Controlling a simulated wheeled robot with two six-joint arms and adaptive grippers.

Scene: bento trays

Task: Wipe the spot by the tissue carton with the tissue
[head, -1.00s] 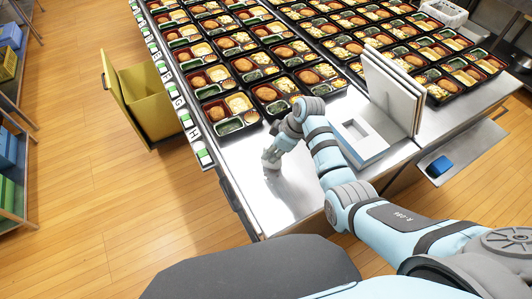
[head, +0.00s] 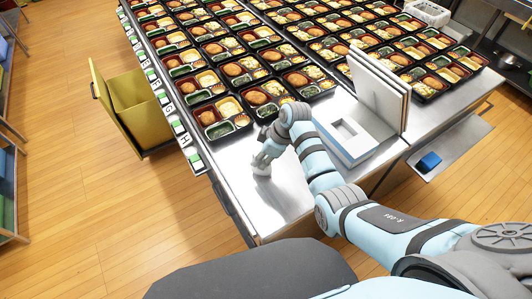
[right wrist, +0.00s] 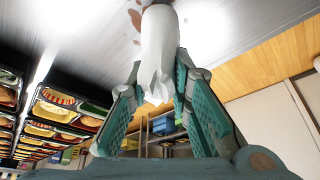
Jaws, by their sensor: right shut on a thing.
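My right gripper (head: 264,160) is low over the bare steel near the table's left edge. In the right wrist view its two teal-padded fingers (right wrist: 163,100) are shut on a crumpled white tissue (right wrist: 158,50). I cannot tell whether the tissue presses on the steel. A white and blue box with a square opening (head: 362,146), perhaps the tissue carton, stands right of my gripper. My left gripper is out of view.
Rows of filled bento trays (head: 225,115) cover the steel table (head: 285,205) beyond my gripper. Upright pale panels (head: 378,92) stand behind the box. The near steel is clear.

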